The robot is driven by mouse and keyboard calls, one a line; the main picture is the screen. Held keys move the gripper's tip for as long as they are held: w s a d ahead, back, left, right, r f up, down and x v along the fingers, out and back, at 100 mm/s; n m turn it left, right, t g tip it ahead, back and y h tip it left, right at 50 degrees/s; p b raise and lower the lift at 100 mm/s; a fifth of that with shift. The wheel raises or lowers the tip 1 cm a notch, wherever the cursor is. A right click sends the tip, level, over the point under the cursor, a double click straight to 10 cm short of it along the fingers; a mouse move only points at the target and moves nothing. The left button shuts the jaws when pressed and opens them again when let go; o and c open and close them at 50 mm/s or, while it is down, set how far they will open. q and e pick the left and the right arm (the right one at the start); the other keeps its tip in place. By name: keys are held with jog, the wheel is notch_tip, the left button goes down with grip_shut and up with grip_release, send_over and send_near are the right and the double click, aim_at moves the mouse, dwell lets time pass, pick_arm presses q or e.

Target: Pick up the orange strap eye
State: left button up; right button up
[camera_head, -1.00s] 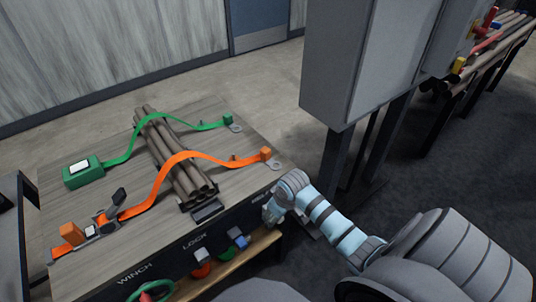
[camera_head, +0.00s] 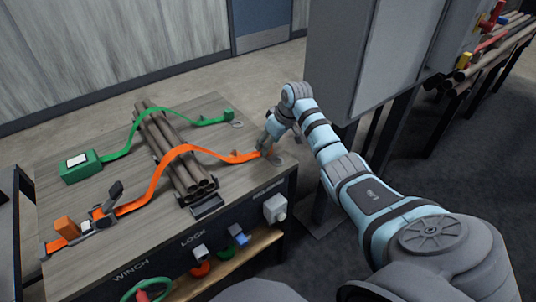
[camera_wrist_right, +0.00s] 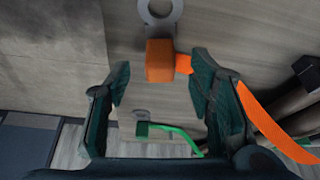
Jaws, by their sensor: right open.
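The orange strap (camera_head: 190,150) runs over the pipe bundle to its right end at the bench's right edge. In the right wrist view its orange end block (camera_wrist_right: 160,61) lies near a grey metal ring (camera_wrist_right: 160,8). In the head view the block is mostly hidden by my gripper. My right gripper (camera_head: 265,149) is at that end. In the wrist view its open jaws (camera_wrist_right: 161,78) have one finger on each side of the block's lower part, with gaps on both sides. My left gripper is not in view.
The pipe bundle (camera_head: 172,150) lies across the bench (camera_head: 110,205). A green strap (camera_head: 165,117) crosses behind the orange one, with its end near another ring. The orange ratchet (camera_head: 100,215) is at the left.

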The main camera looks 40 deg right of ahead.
aim_at(273, 154)
jog(key=x, duration=0.3)
jog(key=shift+b, duration=0.3)
jog(key=shift+s+r, duration=0.1)
grip_shut()
